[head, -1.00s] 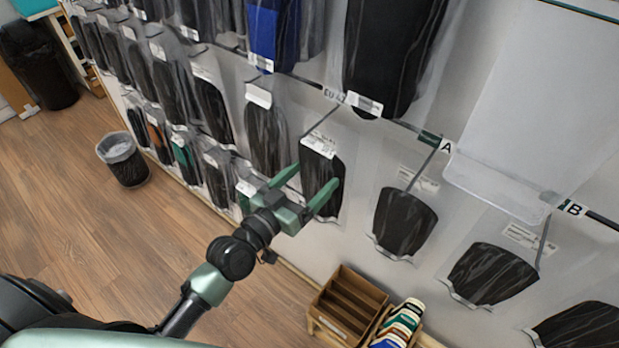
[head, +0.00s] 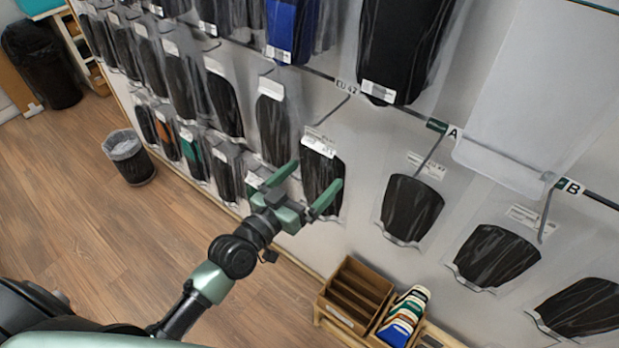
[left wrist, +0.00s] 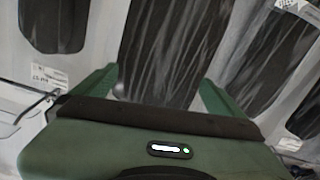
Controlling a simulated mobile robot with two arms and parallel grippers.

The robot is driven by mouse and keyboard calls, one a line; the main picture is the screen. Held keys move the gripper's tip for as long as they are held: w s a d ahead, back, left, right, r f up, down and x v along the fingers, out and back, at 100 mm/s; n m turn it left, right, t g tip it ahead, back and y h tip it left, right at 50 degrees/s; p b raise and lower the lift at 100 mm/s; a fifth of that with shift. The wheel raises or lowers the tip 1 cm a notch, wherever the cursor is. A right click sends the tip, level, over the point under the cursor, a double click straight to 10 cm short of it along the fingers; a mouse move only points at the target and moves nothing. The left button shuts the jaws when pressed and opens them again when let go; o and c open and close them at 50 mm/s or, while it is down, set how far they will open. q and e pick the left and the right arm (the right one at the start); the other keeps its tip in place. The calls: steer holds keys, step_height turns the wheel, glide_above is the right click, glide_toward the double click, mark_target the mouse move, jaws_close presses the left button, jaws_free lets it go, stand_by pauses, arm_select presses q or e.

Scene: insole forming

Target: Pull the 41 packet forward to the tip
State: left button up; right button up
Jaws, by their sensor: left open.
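Clear packets with black insoles hang on hooks along the wall. I cannot read a 41 on any of them. In the left wrist view a dark packet (left wrist: 165,50) fills the gap between the open fingers (left wrist: 158,85). Whether the fingers touch it I cannot tell. My right gripper is not in view.
More packets hang close on the left, such as a black one (head: 272,128), and on the right (head: 411,208). Letter tags A (head: 453,132) and B (head: 572,188) mark the rail. A wooden divided box (head: 354,292) stands below. A bin (head: 128,158) stands on the floor.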

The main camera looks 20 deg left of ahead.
arm_select(q)
steer(key=b+v, duration=0.1)
steer(key=v, duration=0.6)
steer(key=shift+s+a+b, duration=0.2)
steer(key=shift+s+b, duration=0.15)
steer(key=shift+b, duration=0.05)
steer(key=s+a+f+g+y, duration=0.1)
steer(key=s+a+f+g, duration=0.1)
steer(key=f, duration=1)
steer(key=s+a+f+g+y, duration=0.2)
steer(key=s+f+g, duration=0.1)
steer(key=f, duration=0.8)
steer(key=s+a+f+g+y, duration=0.1)
steer(key=s+a+f+g, duration=0.1)
steer(key=f, duration=1)
steer(key=s+f+g+y, duration=0.1)
steer(key=s+f+g, duration=0.3)
steer(key=s+f, duration=0.6)
steer(key=s+f+g+y, duration=0.1)
steer(key=s+f+g, duration=0.4)
steer(key=s+f, duration=0.6)
steer(key=s, duration=0.8)
steer(key=shift+s+f, duration=0.3)
